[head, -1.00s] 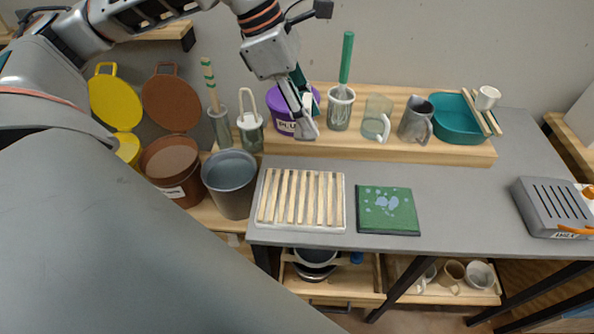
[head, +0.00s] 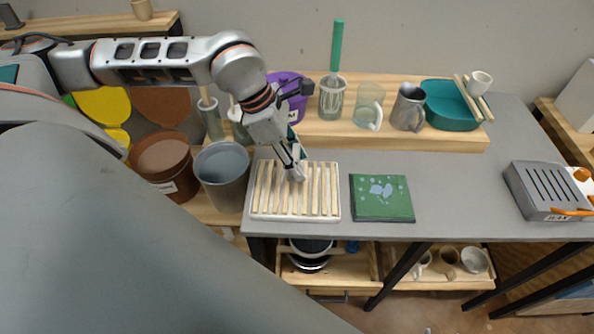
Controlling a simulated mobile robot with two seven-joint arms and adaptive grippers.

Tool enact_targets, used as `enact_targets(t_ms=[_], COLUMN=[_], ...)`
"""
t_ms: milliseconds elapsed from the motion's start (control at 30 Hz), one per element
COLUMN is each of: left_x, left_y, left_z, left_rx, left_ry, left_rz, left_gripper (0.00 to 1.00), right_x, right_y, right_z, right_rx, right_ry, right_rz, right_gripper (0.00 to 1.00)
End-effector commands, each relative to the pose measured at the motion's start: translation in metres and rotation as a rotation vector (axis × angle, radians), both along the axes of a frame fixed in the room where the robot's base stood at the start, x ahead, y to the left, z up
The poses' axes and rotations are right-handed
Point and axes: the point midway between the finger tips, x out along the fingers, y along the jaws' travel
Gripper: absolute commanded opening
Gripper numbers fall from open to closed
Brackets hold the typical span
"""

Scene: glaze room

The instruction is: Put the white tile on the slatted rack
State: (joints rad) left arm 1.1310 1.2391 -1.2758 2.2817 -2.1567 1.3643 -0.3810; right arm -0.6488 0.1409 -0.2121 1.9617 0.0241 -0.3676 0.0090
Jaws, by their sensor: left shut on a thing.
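The slatted rack (head: 258,203), pale wooden slats on a white base, lies at the front left of the grey table. My left gripper (head: 297,174) points down over the rack's back middle and is shut. A small pale piece at its fingertips appears to be the white tile; the fingers hide most of it. I cannot tell whether it touches the slats. My right gripper is not in view.
A green patterned board (head: 382,197) lies right of the rack. A grey bucket (head: 222,175) stands close on the left. Behind, a wooden shelf holds a purple tub (head: 287,82), a glass mug (head: 368,103) and a teal basin (head: 447,112).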

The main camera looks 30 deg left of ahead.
Motion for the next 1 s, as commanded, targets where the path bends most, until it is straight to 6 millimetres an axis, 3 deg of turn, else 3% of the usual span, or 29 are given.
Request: enact_targets(t_ms=[300,767,800,867,1000], left_x=[-0.001,0.0,0.0,0.0,0.0], left_y=[0.0,0.0,0.0,0.0,0.0], left_z=[-0.039,-0.047,-0.047,-0.046,-0.046], left_rx=[0.0,0.0,0.0,0.0,0.0], left_ry=[0.001,0.0,0.0,0.0,0.0], left_rz=[0.0,0.0,0.0,0.0,0.0], left_gripper=[0.1,0.1,0.37,0.51,0.51], right_x=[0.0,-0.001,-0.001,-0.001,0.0], right_y=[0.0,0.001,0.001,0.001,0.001], right_z=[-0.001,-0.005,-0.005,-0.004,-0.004], right_rx=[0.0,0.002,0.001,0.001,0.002], right_ry=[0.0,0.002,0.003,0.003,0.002], right_rz=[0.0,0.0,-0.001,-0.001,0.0], right_gripper=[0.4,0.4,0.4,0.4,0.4])
